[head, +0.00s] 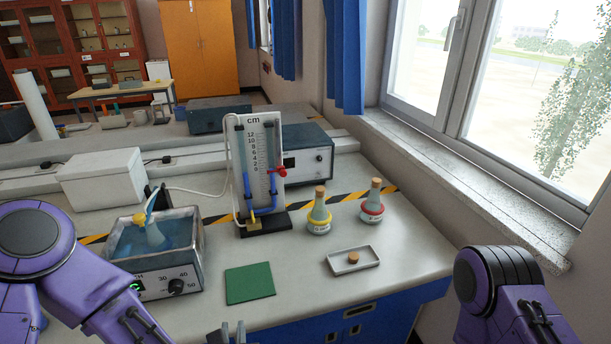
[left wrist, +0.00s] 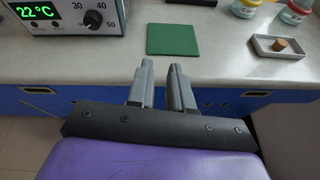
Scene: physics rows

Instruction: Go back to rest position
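My left gripper (head: 226,334) shows at the bottom edge of the head view, in front of the bench's front edge. In the left wrist view its two grey fingers (left wrist: 162,88) stand apart with a narrow gap and nothing between them. They point toward the bench front, below the green mat (left wrist: 174,39). My right arm (head: 510,290) shows at the lower right of the head view. Its gripper is outside the picture.
The bench (head: 415,240) holds a water bath (head: 190,262) with a flask in it, a manometer (head: 258,170), two corked flasks (head: 319,212) (head: 372,202), a green mat (head: 250,283) and a white tray (head: 340,269) with a cork (head: 353,257). A window sill (head: 470,185) runs along the right.

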